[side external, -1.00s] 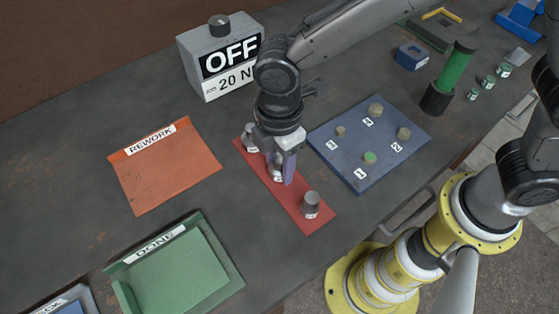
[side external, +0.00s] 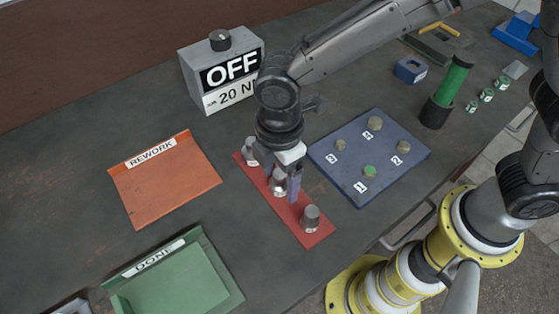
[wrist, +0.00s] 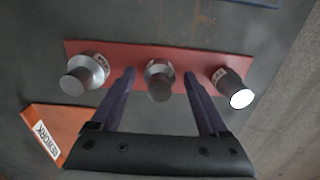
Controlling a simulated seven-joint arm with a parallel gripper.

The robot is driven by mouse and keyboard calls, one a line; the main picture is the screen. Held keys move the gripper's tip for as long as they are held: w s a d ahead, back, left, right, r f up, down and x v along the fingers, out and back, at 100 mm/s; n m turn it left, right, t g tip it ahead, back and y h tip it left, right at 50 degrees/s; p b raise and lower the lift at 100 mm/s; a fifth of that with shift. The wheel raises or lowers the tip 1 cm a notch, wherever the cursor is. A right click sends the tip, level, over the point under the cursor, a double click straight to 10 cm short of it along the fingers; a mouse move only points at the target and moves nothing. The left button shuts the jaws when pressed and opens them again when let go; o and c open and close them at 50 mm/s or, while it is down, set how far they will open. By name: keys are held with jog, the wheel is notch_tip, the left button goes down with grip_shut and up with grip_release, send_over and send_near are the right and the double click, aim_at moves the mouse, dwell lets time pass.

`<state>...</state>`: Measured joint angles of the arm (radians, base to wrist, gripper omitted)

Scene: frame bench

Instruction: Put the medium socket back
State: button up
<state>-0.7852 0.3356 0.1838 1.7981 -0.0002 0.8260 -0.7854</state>
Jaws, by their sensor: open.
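The medium socket looks to be the middle one (side external: 278,184) of three grey sockets on the red strip (side external: 315,236); it stands upright and also shows in the wrist view (wrist: 159,80). My gripper (side external: 282,190) is open, with one finger on each side of this socket. In the wrist view the fingers (wrist: 160,84) are clearly apart from it, with a gap on both sides. Another socket (side external: 250,150) stands at the strip's far end and one (side external: 310,218) at its near end. Whether the middle socket is fully seated cannot be told.
A blue plate (side external: 347,180) with several numbered bolts lies right of the strip. The orange REWORK tray (side external: 170,195) and green DONE tray (side external: 205,250) lie left. A grey box marked OFF (side external: 205,90) stands behind. A green-handled tool (side external: 455,80) stands far right.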

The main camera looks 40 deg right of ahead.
aim_at(280, 173)
notch_tip(280, 173, up, 11)
jog(key=shift+r, duration=0.5)
jog(key=shift+d, duration=0.1)
jog(key=s+d+r+m+t+y, duration=0.1)
jog(key=s+d+r+m+t, duration=0.15)
jog(key=d+m, duration=0.6)
jog(key=s+d+r+m+t, duration=0.1)
jog(key=s+d+r+m, duration=0.25)
jog(key=d, duration=1.05)
jog(key=s+d+f+m+t+h, duration=0.1)
jog(key=s+d+f+m+t, duration=0.1)
jog(key=s+d+m, duration=0.4)
jog(key=shift+s+d+f, duration=0.15)
jog(key=shift+s+f, duration=0.15)
jog(key=shift+f, duration=0.3)
